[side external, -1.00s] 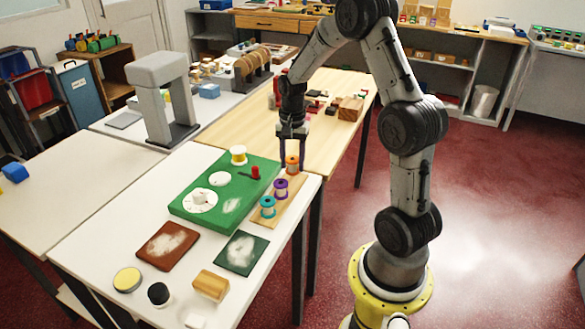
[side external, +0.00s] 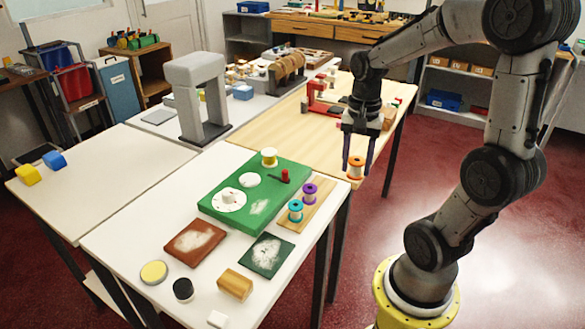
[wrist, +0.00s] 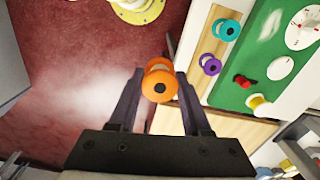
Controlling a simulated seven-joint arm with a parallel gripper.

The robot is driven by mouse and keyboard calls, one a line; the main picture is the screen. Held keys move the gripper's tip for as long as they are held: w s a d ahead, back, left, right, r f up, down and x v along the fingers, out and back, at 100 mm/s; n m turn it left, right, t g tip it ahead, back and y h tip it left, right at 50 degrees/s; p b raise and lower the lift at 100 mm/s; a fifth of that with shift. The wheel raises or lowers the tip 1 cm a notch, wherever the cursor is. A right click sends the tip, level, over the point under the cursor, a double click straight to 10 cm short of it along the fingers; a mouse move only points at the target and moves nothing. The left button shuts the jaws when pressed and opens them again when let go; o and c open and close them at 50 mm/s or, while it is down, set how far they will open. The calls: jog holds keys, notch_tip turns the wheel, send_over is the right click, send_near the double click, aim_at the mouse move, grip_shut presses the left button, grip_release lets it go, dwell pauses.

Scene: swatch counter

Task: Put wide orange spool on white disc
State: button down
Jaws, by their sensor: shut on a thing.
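The wide orange spool (side external: 356,167) is held upright between the fingers of my gripper (side external: 357,172), in the air past the right edge of the white table. In the wrist view the orange spool (wrist: 158,88) sits between the fingertips. The white disc (side external: 249,180) lies flat and bare on the green board (side external: 262,191), to the left of my gripper. The white disc also shows in the wrist view (wrist: 280,67). Near it on the board is a larger white dial (side external: 229,201) with a knob.
Purple (side external: 309,193) and teal (side external: 296,210) spools stand on a wooden strip (side external: 325,189) beside the board. A yellow-and-white spool (side external: 269,157) and a red-knobbed piece (side external: 285,176) stand on the board. A grey arch-shaped stand (side external: 190,95) is further left.

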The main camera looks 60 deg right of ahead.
jog(key=shift+w+r+m, duration=0.1)
jog(key=shift+r+m, duration=0.15)
jog(key=shift+m, duration=0.05)
jog(key=w+r+m, duration=0.1)
jog(key=w+r, duration=0.2)
jog(key=w, duration=0.4)
jog(key=n, duration=0.2)
send_over(250, 179)
jog(key=s, duration=0.1)
notch_tip(250, 179, down, 8)
jog(key=shift+a+f, duration=0.1)
jog(key=shift+f, duration=0.15)
jog(key=shift+w+f, duration=0.45)
jog(key=shift+f, duration=0.15)
jog(key=shift+w+f, duration=0.15)
jog(key=shift+f, duration=1.55)
jog(key=shift+f, duration=0.15)
